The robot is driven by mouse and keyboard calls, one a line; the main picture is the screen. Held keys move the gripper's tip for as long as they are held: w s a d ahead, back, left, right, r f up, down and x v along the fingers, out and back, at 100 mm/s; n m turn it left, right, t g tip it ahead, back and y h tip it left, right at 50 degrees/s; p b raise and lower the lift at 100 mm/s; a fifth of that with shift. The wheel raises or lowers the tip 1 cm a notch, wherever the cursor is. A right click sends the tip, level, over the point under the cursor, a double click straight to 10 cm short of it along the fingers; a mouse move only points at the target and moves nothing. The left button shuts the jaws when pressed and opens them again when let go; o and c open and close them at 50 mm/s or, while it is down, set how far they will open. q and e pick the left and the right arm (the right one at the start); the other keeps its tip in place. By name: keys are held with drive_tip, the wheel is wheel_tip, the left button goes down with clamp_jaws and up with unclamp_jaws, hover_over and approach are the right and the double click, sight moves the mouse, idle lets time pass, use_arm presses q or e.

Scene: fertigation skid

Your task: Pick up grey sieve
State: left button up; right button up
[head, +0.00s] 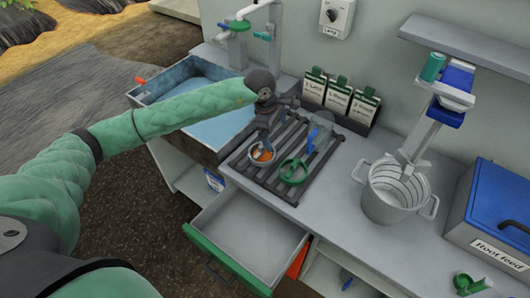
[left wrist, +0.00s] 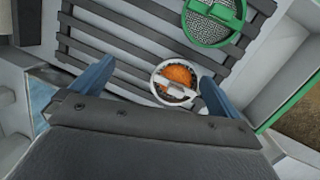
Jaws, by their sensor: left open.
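The grey sieve (head: 262,156) is a small round one with a pale grey rim, a crossbar and an orange inside. It lies on the dark slatted rack (head: 243,167). In the left wrist view the sieve (left wrist: 173,97) sits between my two blue fingers, nearer the right one. My left gripper (head: 264,138) is above the sieve, pointing down, and it is open in the left wrist view (left wrist: 157,74). I cannot tell how high above the sieve the fingertips are. A green sieve (head: 293,171) with a mesh lies beside it on the rack. My right gripper is not in view.
A water-filled sink (head: 208,118) is at left, an open drawer (head: 250,250) below. A metal bucket (head: 388,207) under a blue-white device and a blue box (head: 500,211) are at right.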

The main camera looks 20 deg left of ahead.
sight(262, 149)
use_arm(q)
drive_tip(key=a, duration=0.1)
drive_tip(key=s+a+m+g+y, duration=0.1)
drive_tip(key=a, duration=0.1)
drive_tip(key=s+a+y, duration=0.1)
drive_tip(key=shift+s+a+f, duration=0.2)
drive_tip(key=shift+s+a, duration=0.05)
drive_tip(key=shift+d+f+m, duration=0.1)
drive_tip(key=shift+f+m, duration=0.2)
drive_tip(key=shift+m, duration=0.2)
drive_tip(key=shift+f+p, duration=0.65)
drive_tip(key=shift+f, duration=0.4)
drive_tip(key=f+p, duration=0.1)
drive_tip(key=f, duration=0.1)
drive_tip(key=f+p, duration=0.2)
drive_tip(key=shift+w+d, duration=0.1)
drive_tip(key=shift+d, duration=0.1)
drive_tip(key=shift+f+p, duration=0.3)
drive_tip(key=shift+f, duration=0.3)
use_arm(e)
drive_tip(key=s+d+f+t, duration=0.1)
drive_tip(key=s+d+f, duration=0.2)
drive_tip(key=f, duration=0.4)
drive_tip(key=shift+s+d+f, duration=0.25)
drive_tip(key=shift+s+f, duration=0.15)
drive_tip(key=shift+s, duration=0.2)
use_arm(q)
drive_tip(key=c, duration=0.7)
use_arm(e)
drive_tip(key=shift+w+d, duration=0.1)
